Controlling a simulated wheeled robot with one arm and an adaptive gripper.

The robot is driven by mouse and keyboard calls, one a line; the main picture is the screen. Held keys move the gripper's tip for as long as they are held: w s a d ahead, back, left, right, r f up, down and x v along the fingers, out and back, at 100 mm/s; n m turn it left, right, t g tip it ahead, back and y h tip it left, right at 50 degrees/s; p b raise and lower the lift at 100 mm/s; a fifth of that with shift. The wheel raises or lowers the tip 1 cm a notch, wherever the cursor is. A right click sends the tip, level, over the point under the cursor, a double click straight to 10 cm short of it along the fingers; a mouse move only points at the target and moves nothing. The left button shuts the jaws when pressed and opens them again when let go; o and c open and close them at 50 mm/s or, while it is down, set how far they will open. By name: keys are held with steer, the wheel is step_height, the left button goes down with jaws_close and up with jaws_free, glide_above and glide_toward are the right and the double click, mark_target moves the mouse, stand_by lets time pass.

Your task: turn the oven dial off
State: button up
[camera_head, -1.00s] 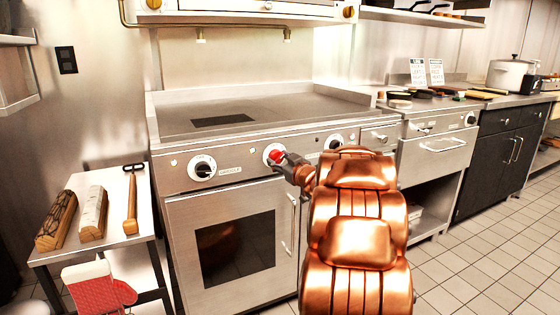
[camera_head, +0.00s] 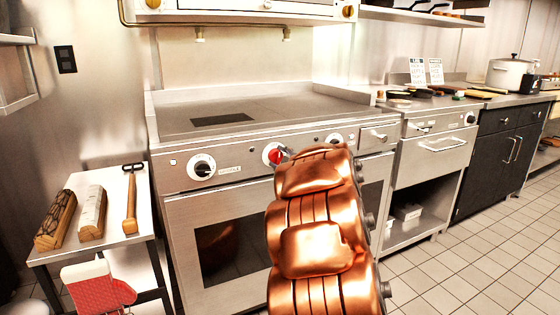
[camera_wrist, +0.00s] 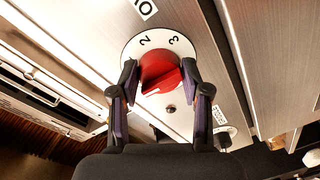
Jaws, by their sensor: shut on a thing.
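The oven dial is a red knob (camera_wrist: 160,72) on a white disc marked 2 and 3, seen close up in the wrist view. It also shows in the head view (camera_head: 276,156) on the oven's front panel. My gripper (camera_wrist: 159,69) has one dark finger on each side of the red knob and is shut on it. A short white line shows on the knob's lower edge. Part of the disc's markings is hidden by the knob and fingers. In the head view my copper arm hides the gripper.
A black griddle knob (camera_head: 202,168) sits left of the red dial, and another knob (camera_head: 334,140) to its right. The oven door (camera_head: 215,285) is closed below. A side table (camera_head: 140,237) with wooden blocks and a scraper stands at left. Tiled floor is clear at right.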

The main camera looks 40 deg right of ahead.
steer(key=shift+r+n, duration=0.3)
steer(key=shift+n, duration=0.3)
steer(key=o, duration=1.1)
steer(key=shift+f, duration=0.15)
steer(key=shift+v, duration=6)
